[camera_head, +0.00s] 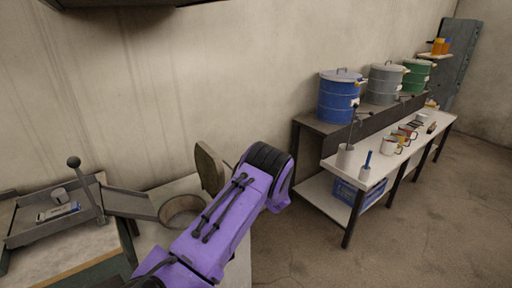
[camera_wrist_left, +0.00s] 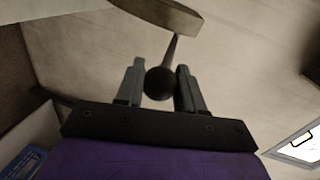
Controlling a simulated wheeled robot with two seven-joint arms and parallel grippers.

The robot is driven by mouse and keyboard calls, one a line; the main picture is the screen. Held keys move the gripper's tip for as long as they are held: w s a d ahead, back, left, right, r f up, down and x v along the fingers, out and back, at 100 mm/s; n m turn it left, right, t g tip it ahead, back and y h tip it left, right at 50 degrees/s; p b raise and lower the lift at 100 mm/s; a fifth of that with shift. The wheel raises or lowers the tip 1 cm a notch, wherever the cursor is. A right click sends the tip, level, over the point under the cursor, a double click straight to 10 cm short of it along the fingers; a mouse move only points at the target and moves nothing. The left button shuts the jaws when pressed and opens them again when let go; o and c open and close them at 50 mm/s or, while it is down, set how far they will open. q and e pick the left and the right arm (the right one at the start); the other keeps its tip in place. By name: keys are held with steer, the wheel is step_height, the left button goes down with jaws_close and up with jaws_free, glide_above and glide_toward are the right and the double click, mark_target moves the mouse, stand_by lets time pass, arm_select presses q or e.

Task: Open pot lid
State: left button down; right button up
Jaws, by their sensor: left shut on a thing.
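A round brown pot (camera_head: 182,210) with an open top stands on the counter, left of my purple left arm in the head view. Its brown lid (camera_head: 208,168) is up on edge, nearly vertical, just behind the pot's right side. In the left wrist view the lid's curved rim (camera_wrist_left: 160,12) is at the top, with a thin stem leading to a dark round knob (camera_wrist_left: 159,84). My left gripper (camera_wrist_left: 158,76) is shut on this knob, a finger on each side. My arm hides the gripper in the head view. My right gripper is not in view.
A metal tray stand (camera_head: 50,213) with a lever is at the left. At the right, blue (camera_head: 338,98), grey (camera_head: 384,86) and green (camera_head: 416,77) drums stand on a shelf behind a white table (camera_head: 365,168) holding mugs. Open floor (camera_head: 420,220) lies at the lower right.

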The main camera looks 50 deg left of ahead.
arm_select(q)
steer(key=shift+w+f, duration=0.15)
steer(key=shift+w, duration=0.1)
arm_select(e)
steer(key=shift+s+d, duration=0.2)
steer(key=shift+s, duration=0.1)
arm_select(q)
steer(key=c, duration=0.8)
jaws_free()
steer(key=shift+o, duration=0.3)
steer(key=shift+w+a, duration=0.1)
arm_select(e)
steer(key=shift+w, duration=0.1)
arm_select(q)
steer(key=d+r+b, duration=0.2)
steer(key=d, duration=0.8)
steer(key=shift+d, duration=0.2)
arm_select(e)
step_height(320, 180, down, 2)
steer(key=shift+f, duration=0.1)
arm_select(q)
steer(key=shift+w, duration=0.15)
